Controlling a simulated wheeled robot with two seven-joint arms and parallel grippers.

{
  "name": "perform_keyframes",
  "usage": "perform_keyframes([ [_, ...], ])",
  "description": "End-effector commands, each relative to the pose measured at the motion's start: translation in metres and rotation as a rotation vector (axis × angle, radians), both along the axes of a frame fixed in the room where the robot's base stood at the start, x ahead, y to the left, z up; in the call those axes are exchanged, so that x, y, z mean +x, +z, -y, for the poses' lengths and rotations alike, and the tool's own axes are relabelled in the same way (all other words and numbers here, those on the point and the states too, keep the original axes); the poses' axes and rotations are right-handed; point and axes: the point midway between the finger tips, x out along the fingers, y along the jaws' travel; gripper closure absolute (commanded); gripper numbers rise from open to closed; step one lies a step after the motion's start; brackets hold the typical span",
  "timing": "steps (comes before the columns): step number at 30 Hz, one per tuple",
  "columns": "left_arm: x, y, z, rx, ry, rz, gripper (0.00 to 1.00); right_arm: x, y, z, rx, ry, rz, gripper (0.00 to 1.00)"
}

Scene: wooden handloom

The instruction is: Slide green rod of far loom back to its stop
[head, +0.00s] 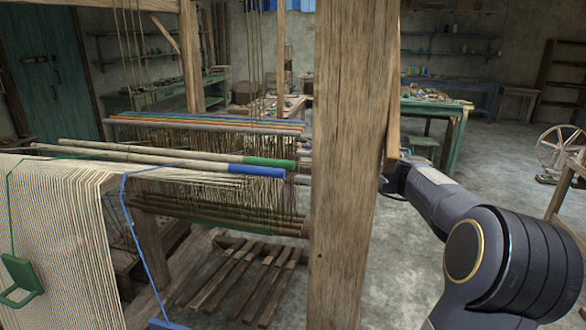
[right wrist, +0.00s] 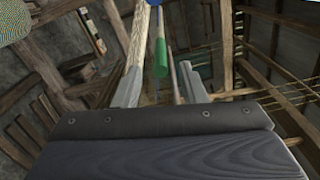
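The green-ended rod (head: 268,162) lies across the loom in the head view, its green tip pointing right toward the thick post. The blue-ended rod (head: 257,171) lies just in front of it. My right arm reaches in from the right behind the post, which hides most of my right gripper (head: 304,165); only a little grey shows near the rod ends. In the right wrist view my right gripper (right wrist: 160,88) has its two grey fingers apart. The green rod end (right wrist: 161,55) appears in line with the gap between them; contact cannot be told. My left gripper is not in view.
The thick wooden post (head: 350,180) stands close to the rod ends. Striped cloth (head: 60,235) covers the loom's left front, with a green shuttle-like piece (head: 20,278) on it. Wooden treadles (head: 245,280) lie below. A green table (head: 440,108) stands behind right.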

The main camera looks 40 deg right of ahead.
Motion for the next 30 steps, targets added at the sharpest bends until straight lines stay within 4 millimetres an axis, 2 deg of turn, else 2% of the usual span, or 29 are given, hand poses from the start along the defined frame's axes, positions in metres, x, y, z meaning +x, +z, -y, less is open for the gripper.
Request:
perform_keyframes([
  [9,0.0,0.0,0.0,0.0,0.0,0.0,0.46,-0.003,0.0,0.002,0.0,0.0,0.0,0.64],
  [13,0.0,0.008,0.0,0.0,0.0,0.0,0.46,0.004,0.003,0.003,-0.018,0.02,-0.004,0.8],
  [17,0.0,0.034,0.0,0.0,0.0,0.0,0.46,0.024,0.007,0.008,-0.094,0.105,0.0,0.98],
  [20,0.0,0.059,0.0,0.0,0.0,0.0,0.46,0.038,0.011,0.022,-0.162,0.182,0.039,1.0],
  [24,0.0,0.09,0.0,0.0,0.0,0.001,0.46,0.043,0.019,0.058,-0.238,0.243,0.14,1.0],
  [27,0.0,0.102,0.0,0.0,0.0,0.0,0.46,0.037,0.024,0.083,-0.274,0.246,0.206,1.0],
  [30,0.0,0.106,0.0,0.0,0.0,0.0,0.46,0.033,0.023,0.098,-0.296,0.241,0.241,1.0],
])
